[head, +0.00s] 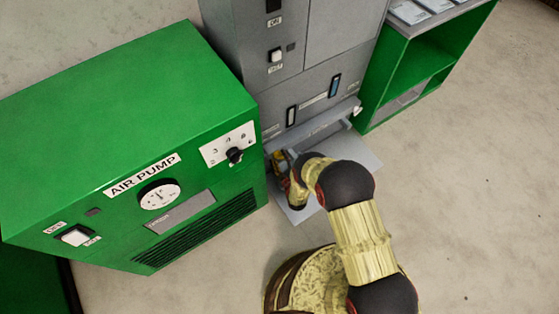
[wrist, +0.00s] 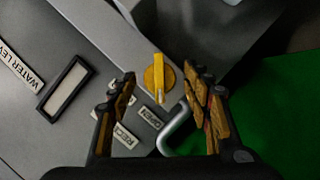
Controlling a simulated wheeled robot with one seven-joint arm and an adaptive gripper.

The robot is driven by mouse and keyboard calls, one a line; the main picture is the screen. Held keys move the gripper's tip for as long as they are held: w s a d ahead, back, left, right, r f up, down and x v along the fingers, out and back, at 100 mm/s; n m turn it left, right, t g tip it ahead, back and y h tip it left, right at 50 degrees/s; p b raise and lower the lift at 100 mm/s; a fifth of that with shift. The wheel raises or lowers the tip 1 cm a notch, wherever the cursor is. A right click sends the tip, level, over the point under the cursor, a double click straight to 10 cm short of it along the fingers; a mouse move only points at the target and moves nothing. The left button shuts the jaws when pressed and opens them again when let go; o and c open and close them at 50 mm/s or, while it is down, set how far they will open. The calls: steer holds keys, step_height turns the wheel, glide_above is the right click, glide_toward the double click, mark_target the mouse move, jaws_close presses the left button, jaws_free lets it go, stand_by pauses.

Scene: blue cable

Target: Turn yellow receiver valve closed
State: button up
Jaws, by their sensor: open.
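The yellow receiver valve (wrist: 158,76) is a round knob with a raised bar handle on a grey panel, in the upper middle of the wrist view. Its bar runs nearly up and down in that picture, with a pale tip at the lower end. My gripper (wrist: 160,72) is open, one finger on each side of the knob, with visible gaps between. I cannot tell how far the fingertips are from the panel. An OPEN label (wrist: 151,117) lies below the knob. In the head view my gripper (head: 284,166) is at the grey cabinet's lower front, and I cannot make out the valve.
A bent grey metal handle (wrist: 170,138) stands close to my right finger. A WATER LEVEL label and framed window (wrist: 64,86) are at left. The green air pump (head: 150,140) stands left of the grey cabinet (head: 330,85); a green shelf (head: 425,65) stands right.

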steer(key=c, duration=0.3)
steer(key=c, duration=0.8)
steer(key=shift+c, duration=0.2)
steer(key=shift+m, duration=0.3)
steer(key=m, duration=0.1)
steer(key=m+g+y, duration=0.1)
steer(key=shift+w+d+r+m, duration=0.1)
steer(key=shift+d+m, duration=0.1)
steer(key=shift+m, duration=0.1)
steer(key=m+g+y, duration=0.1)
steer(key=m, duration=0.2)
steer(key=shift+w+d+g+y, duration=0.1)
steer(key=shift+d+g+y, duration=0.05)
steer(key=shift+g+y, duration=0.25)
steer(key=m+g+y, duration=0.1)
steer(key=m+y, duration=0.1)
steer(key=m, duration=0.1)
steer(key=shift+d, duration=0.1)
steer(key=m+y, duration=0.2)
steer(key=m, duration=0.1)
steer(key=shift+w+d+g, duration=0.1)
steer(key=shift+g, duration=0.2)
steer(key=shift+w, duration=0.1)
